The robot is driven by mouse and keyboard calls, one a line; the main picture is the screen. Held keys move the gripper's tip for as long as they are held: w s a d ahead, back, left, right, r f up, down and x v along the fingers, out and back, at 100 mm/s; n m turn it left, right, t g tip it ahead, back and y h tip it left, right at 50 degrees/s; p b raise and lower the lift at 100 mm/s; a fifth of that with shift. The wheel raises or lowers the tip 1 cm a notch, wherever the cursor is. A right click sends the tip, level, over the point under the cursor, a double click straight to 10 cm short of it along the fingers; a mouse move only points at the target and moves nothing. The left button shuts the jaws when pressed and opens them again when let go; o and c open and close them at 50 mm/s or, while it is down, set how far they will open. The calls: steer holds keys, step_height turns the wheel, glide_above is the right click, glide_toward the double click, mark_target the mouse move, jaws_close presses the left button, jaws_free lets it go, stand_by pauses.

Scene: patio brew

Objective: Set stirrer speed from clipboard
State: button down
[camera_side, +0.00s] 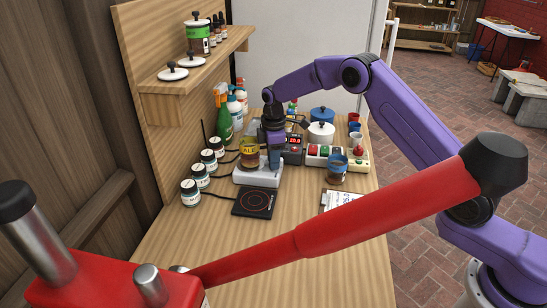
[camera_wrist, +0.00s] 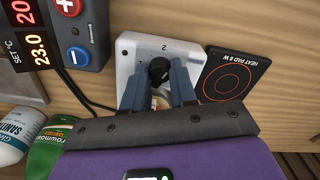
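The white stirrer (camera_side: 243,177) stands on the bench, with a jar labelled "ALE" (camera_side: 249,152) on it. In the wrist view the stirrer (camera_wrist: 130,52) shows a mark "2" and a round black knob (camera_wrist: 158,70). My gripper (camera_side: 273,168) points down at the stirrer's right end. In the wrist view my gripper's fingers (camera_wrist: 158,78) stand on both sides of the knob, very close to it; firm contact is not clear. The clipboard (camera_side: 341,200) lies to the right on the bench, partly hidden by a red lever; its writing is mostly too small to read.
A black heat pad (camera_side: 255,202) lies beside the stirrer, also in the wrist view (camera_wrist: 231,75). A temperature controller (camera_side: 293,150) and white jars (camera_side: 190,193) stand nearby. A red lever (camera_side: 330,232) crosses the foreground. The front bench is bare.

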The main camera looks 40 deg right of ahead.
steer(key=shift+m, duration=0.4)
steer(key=m, duration=0.4)
steer(key=shift+m, duration=0.3)
steer(key=m, duration=0.5)
steer(key=shift+m, duration=0.3)
steer(key=c, duration=0.9)
jaws_free()
step_height(320, 180, up, 18)
steer(key=shift+f, duration=0.25)
